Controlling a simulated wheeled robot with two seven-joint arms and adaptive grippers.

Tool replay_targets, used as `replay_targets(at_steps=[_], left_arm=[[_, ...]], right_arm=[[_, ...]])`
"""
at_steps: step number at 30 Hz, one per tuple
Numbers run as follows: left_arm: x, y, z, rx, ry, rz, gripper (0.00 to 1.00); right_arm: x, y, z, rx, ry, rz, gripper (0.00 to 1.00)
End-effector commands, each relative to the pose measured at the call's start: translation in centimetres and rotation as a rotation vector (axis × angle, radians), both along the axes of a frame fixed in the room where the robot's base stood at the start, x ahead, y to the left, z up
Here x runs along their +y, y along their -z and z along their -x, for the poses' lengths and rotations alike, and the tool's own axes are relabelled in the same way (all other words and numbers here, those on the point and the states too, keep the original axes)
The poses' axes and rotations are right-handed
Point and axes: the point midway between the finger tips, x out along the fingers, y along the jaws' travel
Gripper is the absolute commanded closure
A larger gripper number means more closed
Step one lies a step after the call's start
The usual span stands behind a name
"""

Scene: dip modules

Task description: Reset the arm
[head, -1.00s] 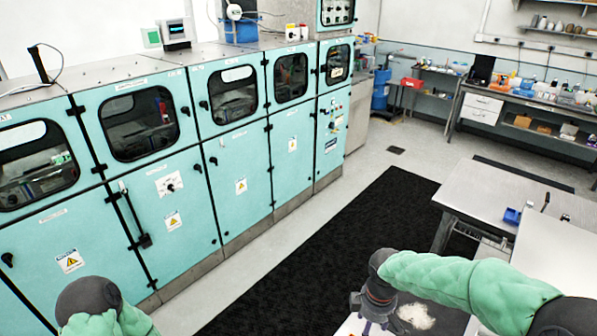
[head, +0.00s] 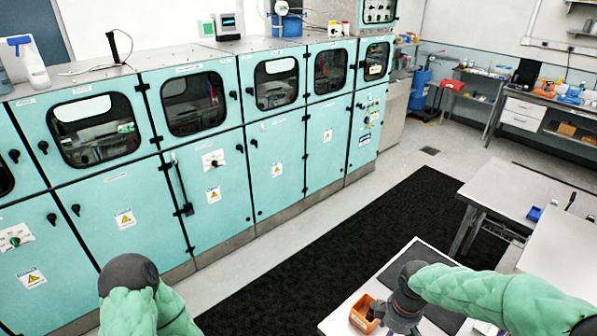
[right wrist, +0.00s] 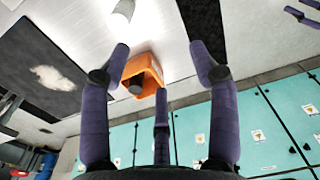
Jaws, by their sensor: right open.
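My right arm, in a green sleeve, enters the head view from the right. Its dark wrist and gripper (head: 398,318) hang over the front table, partly cut off by the lower edge. In the right wrist view the purple fingers of my right gripper (right wrist: 160,55) are spread, with nothing between them. An orange bin (right wrist: 143,72) stands on the table beyond the fingers; it also shows in the head view (head: 362,312). My left arm's green sleeve and dark joint are at the lower left of the head view. Purple fingertips (right wrist: 300,14), apparently my left gripper's, show at the right wrist view's top right.
The front table (head: 345,316) carries a dark mat (head: 432,262); a white patch (right wrist: 52,78) lies on it. Teal cabinets (head: 215,195) line the left. A black floor mat (head: 330,250) lies between. A bench (head: 505,190) stands at right. The grey floor beyond is clear.

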Motion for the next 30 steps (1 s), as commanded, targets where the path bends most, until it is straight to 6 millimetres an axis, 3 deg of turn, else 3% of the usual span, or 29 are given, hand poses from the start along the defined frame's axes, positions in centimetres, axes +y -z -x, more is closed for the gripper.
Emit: replay_targets(at_steps=[11,16,30], left_arm=[[0.0,0.0,0.0,0.000,0.000,0.000,0.60],[0.0,0.0,-0.1,-0.001,0.000,0.000,0.60],[0.0,0.0,-0.1,-0.001,0.000,0.000,0.60]], right_arm=[[2.7,5.1,0.5,0.029,0.123,-0.094,0.39],[4.7,8.9,1.4,0.057,0.239,-0.161,0.39],[10.4,20.7,7.4,0.167,0.768,-0.300,0.39]])
